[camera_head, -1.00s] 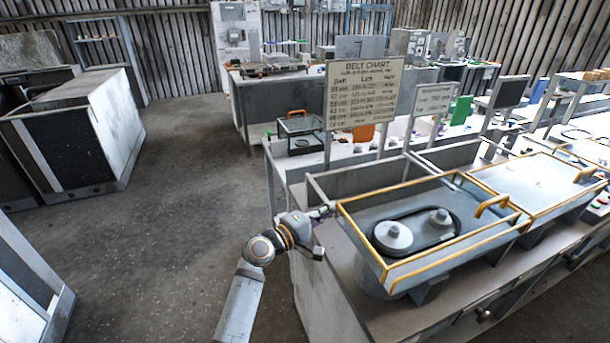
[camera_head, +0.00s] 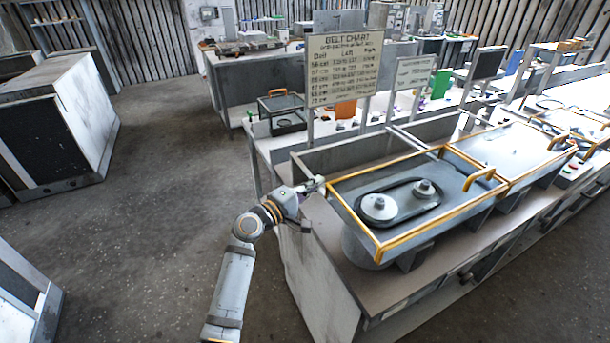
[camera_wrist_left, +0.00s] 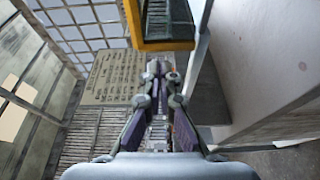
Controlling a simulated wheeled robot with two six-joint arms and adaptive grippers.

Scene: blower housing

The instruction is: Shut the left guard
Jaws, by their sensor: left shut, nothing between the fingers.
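The left guard (camera_head: 352,214) is a yellow-edged frame over a grey housing. Two pulleys with a dark belt (camera_head: 400,203) show inside its outline. Its yellow handle (camera_head: 480,179) is at the right side. I cannot tell from this angle whether the guard lies fully down. My left gripper (camera_head: 318,183) is shut and empty beside the guard's left far corner. I cannot tell whether it touches the frame. In the left wrist view the closed fingertips (camera_wrist_left: 153,70) point ahead, just below a yellow-edged part (camera_wrist_left: 166,45). My right gripper is not in view.
A second yellow-edged guard (camera_head: 515,150) adjoins on the right. The belt chart sign (camera_head: 343,68) stands behind the housing and also shows in the left wrist view (camera_wrist_left: 112,78). A small case with an orange handle (camera_head: 283,112) stands behind. The floor (camera_head: 165,190) on the left is open.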

